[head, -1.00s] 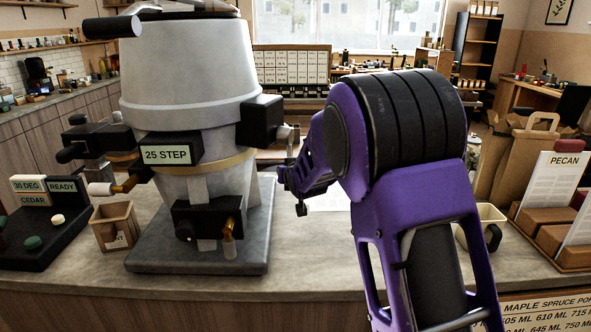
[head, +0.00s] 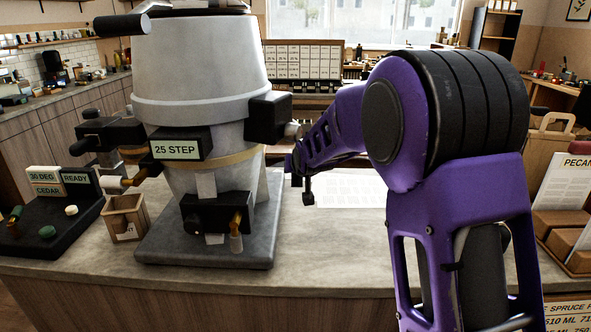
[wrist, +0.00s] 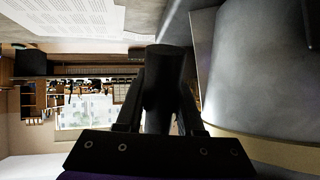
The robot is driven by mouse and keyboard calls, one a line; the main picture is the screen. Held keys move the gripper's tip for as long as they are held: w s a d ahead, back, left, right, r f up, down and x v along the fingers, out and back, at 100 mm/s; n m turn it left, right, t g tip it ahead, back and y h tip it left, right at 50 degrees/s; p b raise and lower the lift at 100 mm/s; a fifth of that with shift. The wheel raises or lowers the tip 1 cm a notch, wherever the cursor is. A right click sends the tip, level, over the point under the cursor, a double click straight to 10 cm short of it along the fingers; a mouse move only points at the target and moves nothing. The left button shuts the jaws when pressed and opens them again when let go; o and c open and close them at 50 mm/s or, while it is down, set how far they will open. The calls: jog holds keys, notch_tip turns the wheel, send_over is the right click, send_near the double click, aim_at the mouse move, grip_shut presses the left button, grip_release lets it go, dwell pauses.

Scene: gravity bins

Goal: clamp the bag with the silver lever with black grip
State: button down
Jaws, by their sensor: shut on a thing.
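The large grey machine (head: 195,85) stands on the counter. A black housing (head: 268,117) with a short silver part (head: 293,129) is on its right side. My gripper (head: 297,170) is beside and just below that silver part, small and dark in the head view. In the wrist view my gripper (wrist: 163,88) is shut on a black cylindrical grip (wrist: 164,62), which lies between its two fingers. The lever's silver length is mostly hidden there. A brown paper bag (head: 545,152) stands at the far right; no bag shows at the machine.
Printed sheets (head: 350,188) lie on the counter right of the machine. A wooden box (head: 125,218) and a dark panel with buttons (head: 48,238) are at the left. Brown packages (head: 562,222) stand at the right edge. The front counter strip is clear.

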dwell(0.3)
jog(key=c, duration=0.5)
grip_release()
